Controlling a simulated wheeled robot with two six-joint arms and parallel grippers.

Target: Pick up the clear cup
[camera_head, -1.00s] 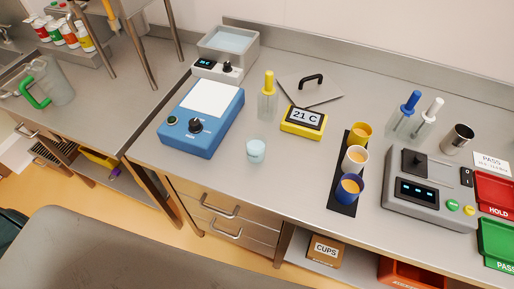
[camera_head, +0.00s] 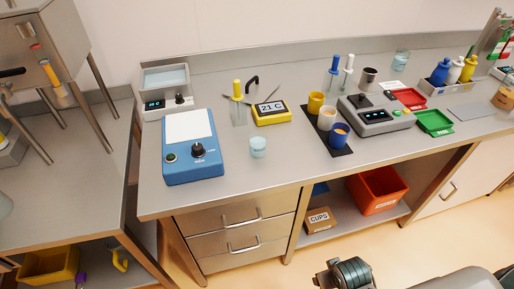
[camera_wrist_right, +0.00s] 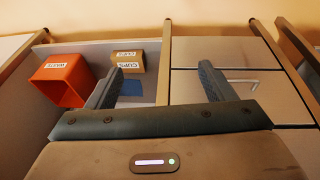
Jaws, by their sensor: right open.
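A small clear cup (camera_head: 258,147) with a pale blue tint stands upright on the steel counter (camera_head: 290,170), right of the blue device and near the counter's front edge. Nothing touches it. My right gripper (camera_wrist_right: 160,78) shows in the right wrist view with its two dark fingers spread and nothing between them. It faces the drawers and the lower shelf; the cup is not in that view. Part of my arm shows at the bottom of the head view, well below the cup. My left gripper is not in view.
A blue device (camera_head: 191,165) stands left of the cup. A yellow-topped bottle (camera_head: 238,108) and yellow 21 C display (camera_head: 271,112) are behind it. Three filled cups stand on a black strip (camera_head: 341,151) to the right. Another clear vessel (camera_head: 401,60) is at the back right. The counter's front is clear.

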